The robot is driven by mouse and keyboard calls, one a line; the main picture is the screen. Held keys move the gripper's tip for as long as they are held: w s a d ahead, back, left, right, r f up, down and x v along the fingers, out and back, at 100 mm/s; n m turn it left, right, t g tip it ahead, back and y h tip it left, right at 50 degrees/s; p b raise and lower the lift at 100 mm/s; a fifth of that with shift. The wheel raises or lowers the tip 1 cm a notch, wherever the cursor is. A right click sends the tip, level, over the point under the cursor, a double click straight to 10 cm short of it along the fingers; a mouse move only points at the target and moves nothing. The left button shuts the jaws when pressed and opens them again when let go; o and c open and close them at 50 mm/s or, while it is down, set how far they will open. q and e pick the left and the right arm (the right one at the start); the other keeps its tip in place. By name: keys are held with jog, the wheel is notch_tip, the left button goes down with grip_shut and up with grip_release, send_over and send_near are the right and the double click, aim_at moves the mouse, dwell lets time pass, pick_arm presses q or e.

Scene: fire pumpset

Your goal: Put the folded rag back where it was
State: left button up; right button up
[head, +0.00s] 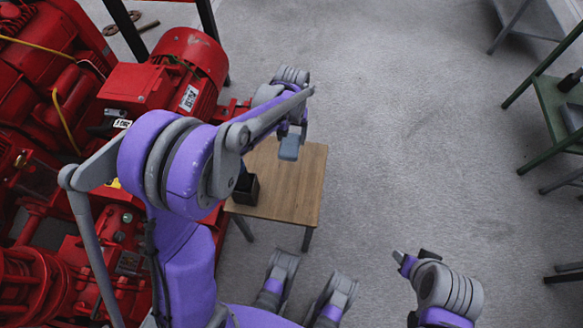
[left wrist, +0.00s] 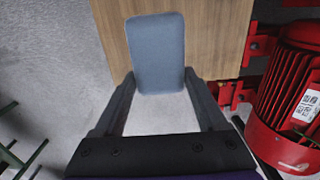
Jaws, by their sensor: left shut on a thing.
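The folded rag (head: 289,148) is a small blue-grey rounded rectangle. My left gripper (head: 291,132) is shut on it and holds it over the wooden table (head: 297,183). In the left wrist view the rag (left wrist: 156,45) sits between the two fingertips, with the tabletop (left wrist: 215,35) behind it. I cannot tell how high it is above the table. My right gripper (head: 416,255) is low in the head view, away from the table, and its fingers look apart and empty.
A black open box (head: 246,190) stands on the table's left side, partly hidden by my left arm. Red pump machinery (head: 165,80) fills the left. A green table (head: 553,105) stands at the right edge. The grey floor between is clear.

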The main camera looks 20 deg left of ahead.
pick_arm(q)
jog(key=shift+f, duration=0.45)
notch_tip(320, 180, down, 10)
jog(key=b, duration=0.3)
jog(key=shift+r, duration=0.2)
jog(key=shift+f, duration=0.15)
jog(key=o, duration=0.9)
jog(key=shift+o, duration=0.2)
